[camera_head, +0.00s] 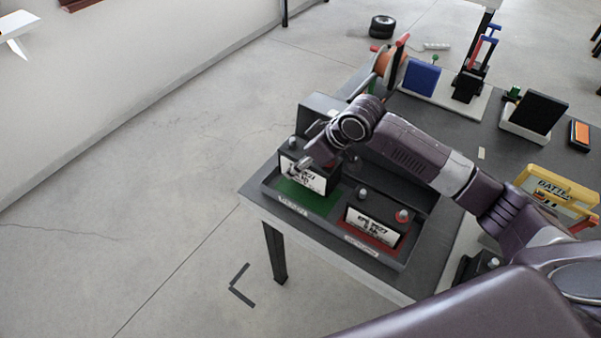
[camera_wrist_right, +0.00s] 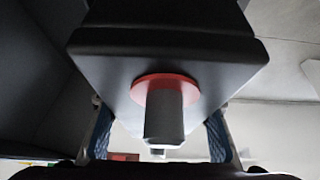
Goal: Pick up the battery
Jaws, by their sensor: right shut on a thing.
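A black battery with a white label (camera_head: 303,176) is over the green pad (camera_head: 308,199) in the left part of the dark tray (camera_head: 265,187). My right gripper (camera_head: 318,153) comes down on its top from the right and is shut on it. In the right wrist view the battery's dark body (camera_wrist_right: 165,45) and a grey terminal with a red ring fill the space between the fingers (camera_wrist_right: 160,135). I cannot tell whether the battery rests on the pad or is slightly raised. My left gripper is not in view.
A second labelled battery (camera_head: 372,226) stands on a red pad in the tray's right part. A blue-panelled stand (camera_head: 422,77), a black device (camera_head: 538,108) and a yellow case (camera_head: 556,190) are farther along the table. The floor to the left is clear.

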